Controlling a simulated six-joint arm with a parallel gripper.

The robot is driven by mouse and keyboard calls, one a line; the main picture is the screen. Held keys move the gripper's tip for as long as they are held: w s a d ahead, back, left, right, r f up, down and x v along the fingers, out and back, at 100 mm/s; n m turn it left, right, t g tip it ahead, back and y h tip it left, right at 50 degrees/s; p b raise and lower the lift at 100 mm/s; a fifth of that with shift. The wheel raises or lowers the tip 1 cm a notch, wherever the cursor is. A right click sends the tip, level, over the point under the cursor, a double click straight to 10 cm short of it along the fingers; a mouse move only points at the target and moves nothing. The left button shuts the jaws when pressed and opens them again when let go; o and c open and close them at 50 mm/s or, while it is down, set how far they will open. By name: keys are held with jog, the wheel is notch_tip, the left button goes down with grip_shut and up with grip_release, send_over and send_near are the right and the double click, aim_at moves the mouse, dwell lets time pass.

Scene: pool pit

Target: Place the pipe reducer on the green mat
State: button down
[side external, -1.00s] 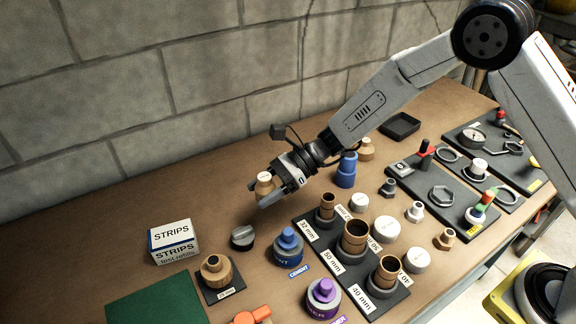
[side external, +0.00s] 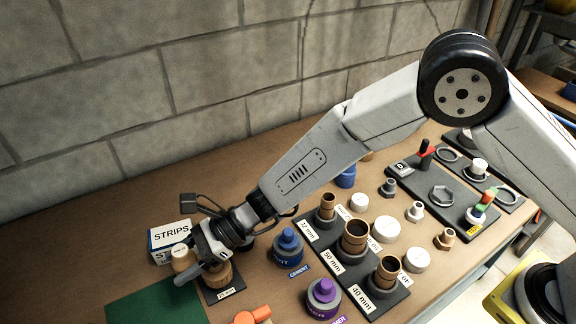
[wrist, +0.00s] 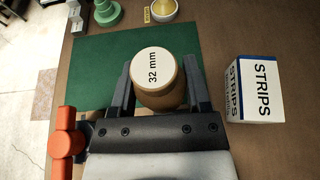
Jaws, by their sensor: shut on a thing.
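The pipe reducer, a tan fitting (side external: 183,259) with a white top, is held upright between my gripper's fingers. In the wrist view, the pipe reducer (wrist: 158,75) shows "32 mm" on its top. My gripper (side external: 184,264) is shut on it; both fingers of my gripper (wrist: 159,80) flank its sides. The green mat (side external: 155,303) lies at the lower left of the side view. In the wrist view the green mat (wrist: 103,60) spreads behind and left of the reducer. The reducer appears above the table near the mat's far right edge; its exact height cannot be told.
A STRIPS box (side external: 164,238) stands just behind my gripper. A tan fitting on a dark pad (side external: 231,289) is close on the right, partly hidden. An orange-handled item (side external: 252,315) lies at the front. The visible mat surface is clear.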

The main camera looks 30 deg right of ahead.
jog(key=s+a, duration=0.6)
jog(key=a, duration=0.2)
jog(key=shift+d+f, duration=0.15)
jog(key=shift+f, duration=2.6)
jog(key=shift+d+f, duration=0.1)
jog(key=shift+f, duration=2.6)
jog(key=shift+f, duration=0.15)
jog(key=shift+c, duration=0.2)
grip_release()
jog(key=shift+d+r, duration=0.1)
jog(key=shift+r, duration=0.1)
jog(key=shift+v, duration=0.95)
notch_tip(320, 180, up, 7)
jog(key=shift+d, duration=0.4)
jog(key=shift+r, duration=0.15)
